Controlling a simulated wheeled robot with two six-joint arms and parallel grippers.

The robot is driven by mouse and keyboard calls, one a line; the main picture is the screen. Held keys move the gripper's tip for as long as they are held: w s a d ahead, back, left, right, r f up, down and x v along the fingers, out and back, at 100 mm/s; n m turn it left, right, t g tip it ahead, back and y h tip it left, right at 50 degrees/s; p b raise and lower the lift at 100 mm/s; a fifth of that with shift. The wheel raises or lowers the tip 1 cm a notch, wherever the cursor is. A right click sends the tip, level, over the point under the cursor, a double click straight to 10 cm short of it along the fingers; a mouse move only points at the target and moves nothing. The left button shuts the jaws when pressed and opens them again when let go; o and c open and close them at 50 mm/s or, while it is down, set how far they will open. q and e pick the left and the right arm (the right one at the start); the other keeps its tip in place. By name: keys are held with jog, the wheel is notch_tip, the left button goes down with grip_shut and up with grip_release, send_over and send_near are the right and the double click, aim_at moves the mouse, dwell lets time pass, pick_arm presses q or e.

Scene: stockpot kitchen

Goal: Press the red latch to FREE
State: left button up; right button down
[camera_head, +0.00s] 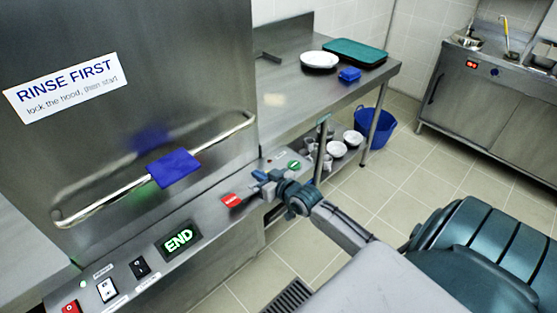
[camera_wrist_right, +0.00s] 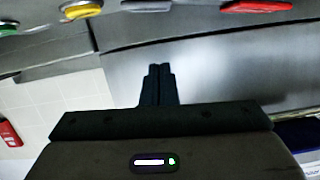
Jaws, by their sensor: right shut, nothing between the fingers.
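The red latch (camera_head: 231,200) sits on the front control ledge of the steel hood machine, right of the green END display (camera_head: 178,240). Its lettering is too small to read. My right gripper (camera_head: 256,182) is just right of the latch in the head view, apparently apart from it. In the right wrist view the red latch (camera_wrist_right: 257,6) is at the top right edge, partly cut off. The shut, empty fingers of my right gripper (camera_wrist_right: 160,72) point up below and left of it. My left gripper is not in view.
A green control (camera_head: 293,165) sits right of my gripper on the ledge. The hood's long handle (camera_head: 100,202) carries a blue grip (camera_head: 173,168). A steel table (camera_head: 285,95) behind holds a white plate (camera_head: 319,60) and a green tray (camera_head: 356,52). A blue bucket (camera_head: 374,128) stands on the floor.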

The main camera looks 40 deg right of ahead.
jog(key=p+v, duration=0.1)
jog(key=v, duration=0.7)
jog(key=shift+s, duration=0.35)
jog(key=shift+d+f, duration=0.1)
jog(key=shift+f, duration=0.1)
jog(key=s+d+f+g+h, duration=0.15)
jog(key=s+f, duration=0.25)
jog(key=f, duration=0.7)
jog(key=s+d+f+m+g+h, duration=0.1)
jog(key=s+d+f+g, duration=0.3)
jog(key=f, duration=0.7)
jog(key=s+f+g+h, duration=0.1)
jog(key=s+f, duration=0.4)
jog(key=f, duration=0.6)
jog(key=s+a+f+g, duration=0.2)
jog(key=s+a+f, duration=0.2)
jog(key=s+f, duration=0.3)
jog(key=s+a+f+n+g+y, duration=0.1)
jog(key=s+a+f+g, duration=0.2)
jog(key=s+f, duration=0.4)
jog(key=s+a+f+g, duration=0.2)
jog(key=s+a+f, duration=0.4)
jog(key=s, duration=0.9)
jog(key=shift+s+f, duration=0.3)
jog(key=shift+f, duration=0.1)
